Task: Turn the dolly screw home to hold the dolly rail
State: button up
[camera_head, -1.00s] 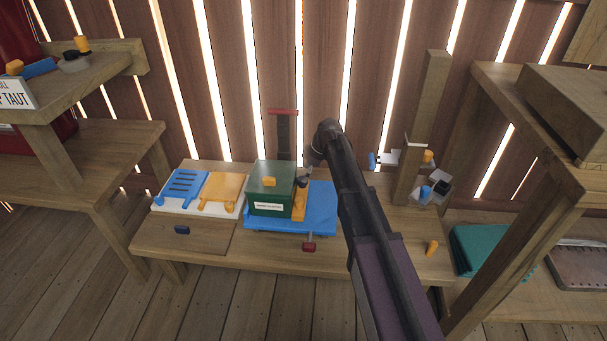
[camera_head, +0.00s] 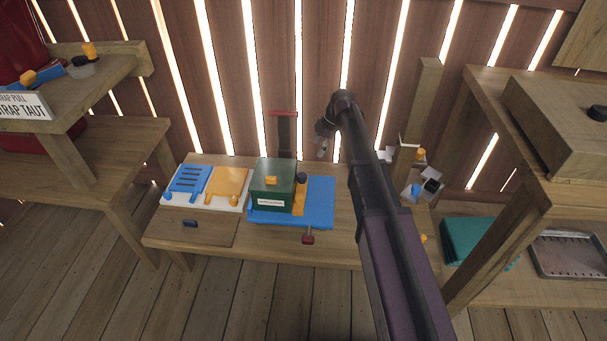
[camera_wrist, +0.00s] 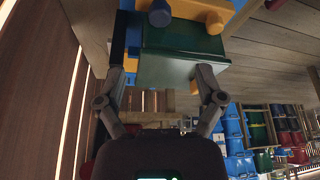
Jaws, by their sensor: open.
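A dark round knob (camera_head: 302,178), which looks like the dolly screw, stands on the yellow rail piece (camera_head: 300,203) at the right side of the green box (camera_head: 272,187). Box and rail sit on a blue plate (camera_head: 322,212). In the wrist view a dark blue knob (camera_wrist: 160,14) shows over a yellow part (camera_wrist: 195,10) beside the green box (camera_wrist: 175,66). I cannot tell how deep the screw sits. My gripper (camera_head: 322,146) is above and right of the knob, apart from it. In the wrist view my gripper (camera_wrist: 160,70) has its fingers spread, with nothing held.
A red-handled part (camera_head: 308,239) sticks out at the plate's front. A white tray (camera_head: 205,203) with a blue and a yellow plate is left. A wooden post (camera_head: 425,105) with small brackets stands right. A shelf with a sign (camera_head: 22,106) is far left.

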aim_at(303, 175)
jog(key=shift+f, duration=0.1)
jog(key=b+x, duration=1.2)
jog(key=x, duration=0.1)
jog(key=shift+a+f+b, duration=0.1)
jog(key=shift+f+b, duration=0.2)
jog(key=shift+b, duration=0.1)
dwell(0.4)
dwell(0.4)
jog(key=c, duration=1.1)
